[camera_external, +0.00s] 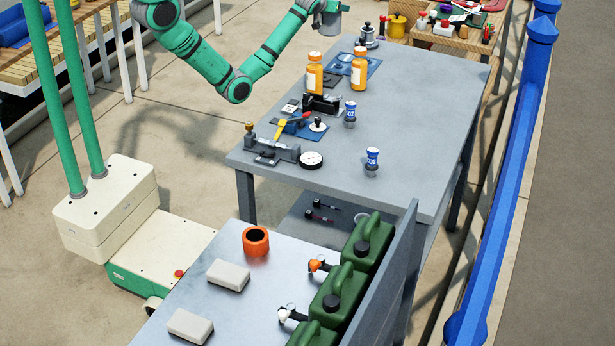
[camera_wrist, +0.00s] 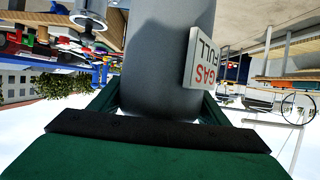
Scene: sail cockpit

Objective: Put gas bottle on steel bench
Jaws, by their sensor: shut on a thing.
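The gas bottle (camera_wrist: 160,60) is a grey cylinder with a white tag reading "GAS FULL" (camera_wrist: 200,60) in the wrist view. My gripper (camera_wrist: 158,106) is shut on it, one finger at each side. The rest is cut off by the frame. It is held up in the air. A shiny metal bench (camera_external: 215,335) stands in the foreground. A grey-topped bench (camera_external: 430,120) stands behind it. I cannot tell which one is the steel bench.
The foreground bench holds green canisters (camera_external: 345,290), an orange ring (camera_external: 256,241) and two pale blocks (camera_external: 228,275), with an upright panel (camera_external: 390,285) on its right. The grey-topped bench carries orange bottles (camera_external: 315,75) and tools on its left; its right side is clear.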

